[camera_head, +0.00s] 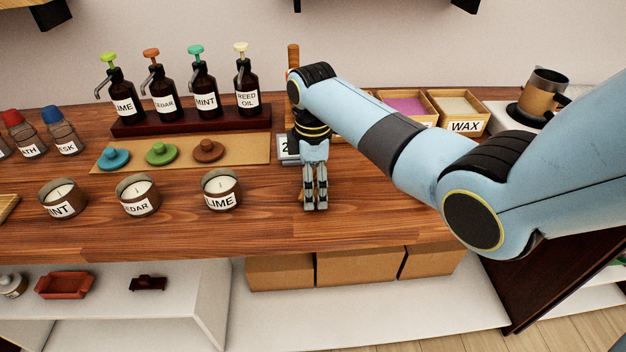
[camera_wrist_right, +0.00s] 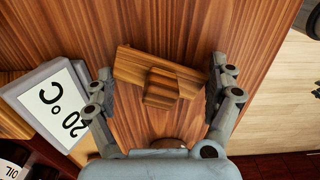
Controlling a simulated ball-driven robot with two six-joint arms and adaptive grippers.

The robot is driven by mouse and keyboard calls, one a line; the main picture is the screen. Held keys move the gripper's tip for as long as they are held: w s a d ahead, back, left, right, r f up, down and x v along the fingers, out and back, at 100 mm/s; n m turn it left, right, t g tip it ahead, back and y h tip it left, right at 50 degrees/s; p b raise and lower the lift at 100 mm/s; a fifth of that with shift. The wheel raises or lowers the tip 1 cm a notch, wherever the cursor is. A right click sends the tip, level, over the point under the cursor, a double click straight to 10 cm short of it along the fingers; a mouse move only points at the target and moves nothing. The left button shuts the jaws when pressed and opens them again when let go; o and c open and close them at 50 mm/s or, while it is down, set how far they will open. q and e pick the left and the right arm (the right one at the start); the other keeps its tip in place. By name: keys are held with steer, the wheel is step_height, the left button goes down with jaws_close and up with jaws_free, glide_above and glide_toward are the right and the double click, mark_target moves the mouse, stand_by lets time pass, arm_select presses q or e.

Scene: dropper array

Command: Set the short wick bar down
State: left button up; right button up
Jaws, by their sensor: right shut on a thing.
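The short wick bar is a small wooden bar (camera_wrist_right: 128,66) with a raised block in its middle, seen in the right wrist view. My right gripper (camera_wrist_right: 160,82) is shut on it, with one finger at each end of the bar. In the head view my right gripper (camera_head: 315,200) points down near the front of the wooden counter (camera_head: 270,228), right of the LIME candle (camera_head: 221,190). The fingers hide most of the bar there. I cannot tell whether the bar touches the counter. My left gripper is out of view.
A 20°C display (camera_wrist_right: 55,105) stands beside the gripper. More candles (camera_head: 137,195) stand to the left. Coloured lids (camera_head: 162,153) lie on a board behind them, before a rack of pump bottles (camera_head: 204,90). A WAX box (camera_head: 460,112) is at right. The counter's front edge is close.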

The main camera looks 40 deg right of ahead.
steer(key=o, duration=1)
steer(key=shift+o, duration=0.2)
step_height(320, 180, up, 12)
steer(key=shift+r, duration=0.1)
